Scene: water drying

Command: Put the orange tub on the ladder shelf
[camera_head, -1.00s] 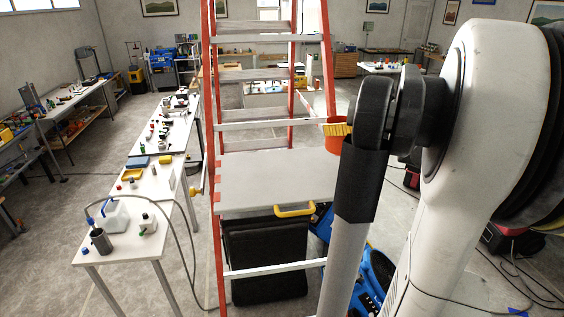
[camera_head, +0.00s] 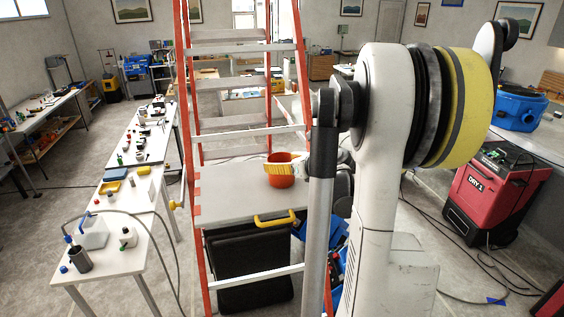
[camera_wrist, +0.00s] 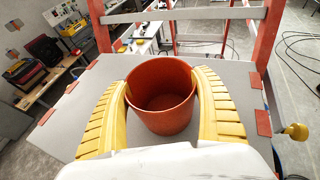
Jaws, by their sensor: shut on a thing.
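The orange tub (camera_head: 281,174) is a round, open-topped, empty orange-red pot. It is upright over the right part of the ladder's grey shelf (camera_head: 228,190). My gripper (camera_head: 284,170) has yellow ribbed fingers and comes in from the right. In the wrist view the two fingers (camera_wrist: 162,98) press on opposite sides of the tub (camera_wrist: 162,115), with the grey shelf (camera_wrist: 70,115) beneath and around it. The tub's base looks on or just above the shelf; I cannot tell whether it touches. The ladder (camera_head: 187,110) has red rails and pale rungs.
Red rails flank the shelf and a pale rung crosses behind it. A yellow handle (camera_head: 276,219) sticks out at the shelf's front. A long white table (camera_head: 120,232) with bottles and tools stands to the left. A red dryer (camera_head: 496,190) stands at the right. The shelf's left part is clear.

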